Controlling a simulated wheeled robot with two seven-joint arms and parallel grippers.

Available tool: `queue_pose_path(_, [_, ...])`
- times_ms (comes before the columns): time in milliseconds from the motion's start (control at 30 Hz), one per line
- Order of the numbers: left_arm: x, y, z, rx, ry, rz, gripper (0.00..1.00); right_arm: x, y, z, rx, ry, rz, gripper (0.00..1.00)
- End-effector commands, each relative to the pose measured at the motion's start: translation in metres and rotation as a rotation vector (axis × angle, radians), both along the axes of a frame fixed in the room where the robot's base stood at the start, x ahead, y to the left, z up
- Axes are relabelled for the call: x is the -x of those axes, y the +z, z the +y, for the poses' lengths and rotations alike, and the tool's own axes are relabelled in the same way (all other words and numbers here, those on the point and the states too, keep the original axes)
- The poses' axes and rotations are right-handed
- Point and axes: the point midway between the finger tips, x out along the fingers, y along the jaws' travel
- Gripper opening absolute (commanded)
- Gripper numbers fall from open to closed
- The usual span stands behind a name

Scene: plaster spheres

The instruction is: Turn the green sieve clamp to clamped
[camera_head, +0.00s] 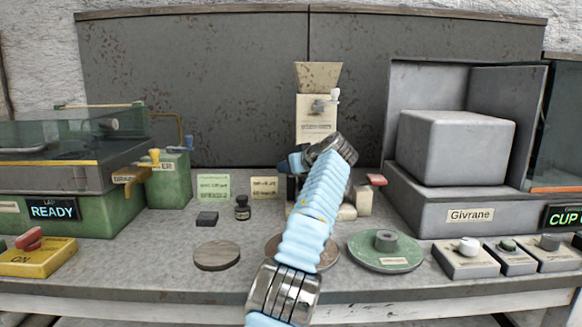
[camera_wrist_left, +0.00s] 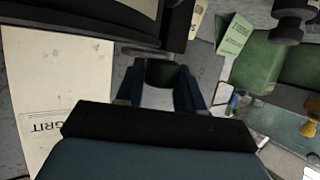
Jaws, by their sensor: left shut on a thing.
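My left arm comes up from the bottom middle of the head view. My left gripper (camera_head: 291,163) is at its far end, in front of the cream hopper unit, mostly hidden behind the wrist. In the left wrist view my left gripper (camera_wrist_left: 160,82) is shut, with its dark blue fingers on either side of a dark green piece, the green sieve clamp (camera_wrist_left: 162,73). Only a small part of the clamp shows there. In the head view it is hidden by my arm. I cannot tell how far it is turned. My right gripper is in neither view.
The cream hopper unit (camera_head: 316,112) stands at the back. A green machine (camera_head: 80,209) reading READY stands left, a grey Givrane machine (camera_head: 470,208) right. A wooden disc (camera_head: 217,256) and a green disc (camera_head: 372,261) lie on the bench near its front edge.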

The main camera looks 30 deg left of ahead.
Motion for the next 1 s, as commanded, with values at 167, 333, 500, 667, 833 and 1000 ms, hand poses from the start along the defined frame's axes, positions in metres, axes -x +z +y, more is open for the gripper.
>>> queue_pose_path(167, [0.0, -0.001, 0.0, 0.001, 0.0, 0.002, 0.59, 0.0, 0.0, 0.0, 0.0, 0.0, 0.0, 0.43])
queue_pose_path(333, [0.0, -0.001, 0.0, 0.0, 0.0, 0.001, 0.59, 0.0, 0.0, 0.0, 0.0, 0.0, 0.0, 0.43])
queue_pose_path(500, [0.002, 0.001, -0.005, 0.0, -0.002, 0.0, 0.59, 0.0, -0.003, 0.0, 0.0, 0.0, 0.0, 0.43])
queue_pose_path(667, [0.013, 0.008, -0.026, 0.0, -0.005, -0.002, 0.59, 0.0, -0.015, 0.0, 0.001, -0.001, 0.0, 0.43])
queue_pose_path(833, [0.031, 0.026, -0.062, 0.0, -0.005, -0.001, 0.59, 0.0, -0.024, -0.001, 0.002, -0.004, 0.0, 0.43])
queue_pose_path(1000, [0.047, 0.041, -0.092, 0.0, -0.004, -0.001, 0.59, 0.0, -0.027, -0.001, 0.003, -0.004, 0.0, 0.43])
